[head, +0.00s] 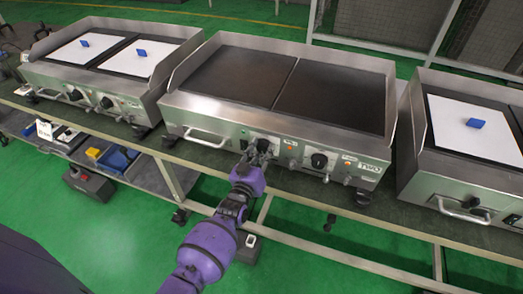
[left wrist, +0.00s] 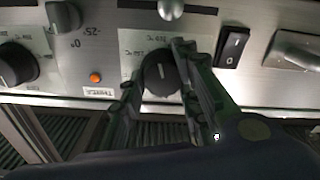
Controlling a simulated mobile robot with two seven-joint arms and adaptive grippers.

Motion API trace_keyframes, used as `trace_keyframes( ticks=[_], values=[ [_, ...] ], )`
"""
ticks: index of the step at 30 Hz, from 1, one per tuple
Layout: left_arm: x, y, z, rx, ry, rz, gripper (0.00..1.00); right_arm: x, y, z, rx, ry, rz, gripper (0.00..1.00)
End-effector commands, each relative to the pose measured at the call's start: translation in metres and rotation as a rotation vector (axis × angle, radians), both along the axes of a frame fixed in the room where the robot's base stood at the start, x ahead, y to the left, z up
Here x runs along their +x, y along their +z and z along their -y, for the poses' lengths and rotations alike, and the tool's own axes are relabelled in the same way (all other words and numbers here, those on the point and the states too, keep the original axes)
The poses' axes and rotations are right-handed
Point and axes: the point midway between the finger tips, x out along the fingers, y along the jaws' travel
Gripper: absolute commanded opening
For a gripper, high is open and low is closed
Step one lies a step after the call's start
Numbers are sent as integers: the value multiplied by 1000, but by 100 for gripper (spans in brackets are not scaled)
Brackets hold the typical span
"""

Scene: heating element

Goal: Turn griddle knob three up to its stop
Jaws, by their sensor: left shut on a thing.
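The middle griddle (head: 318,49) has a steel front panel with black knobs and a TWO label (head: 370,168) at its right end. My left gripper (head: 261,152) is at the left knob of this panel and mostly hides it in the head view. In the left wrist view, its two fingers (left wrist: 156,70) stand on either side of a round black knob (left wrist: 160,80), shut on it. A pale pointer mark shows on the knob face. The printed scale beside it is too small to read surely. A second black knob (head: 319,161) is free to the right. My right gripper is not in view.
An orange lamp (left wrist: 95,77) and a rocker switch (left wrist: 232,46) flank the held knob. A bar handle (head: 205,138) is on the panel's left. Other griddles with white sheets (head: 85,50) and blue blocks (head: 477,123) stand on both sides.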

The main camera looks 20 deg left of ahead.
Motion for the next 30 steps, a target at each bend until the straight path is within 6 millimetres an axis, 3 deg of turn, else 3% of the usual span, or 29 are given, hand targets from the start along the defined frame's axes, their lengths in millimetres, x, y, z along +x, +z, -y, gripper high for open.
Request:
trace_keyframes(
  ticks=[1,18,30],
  values=[
    [4,10,5,43,-5,21,4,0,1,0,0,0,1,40],
    [3,3,7,569,-5,36,4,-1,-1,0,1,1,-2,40],
    [2,-1,8,801,-7,41,4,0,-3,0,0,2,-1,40]
  ],
)
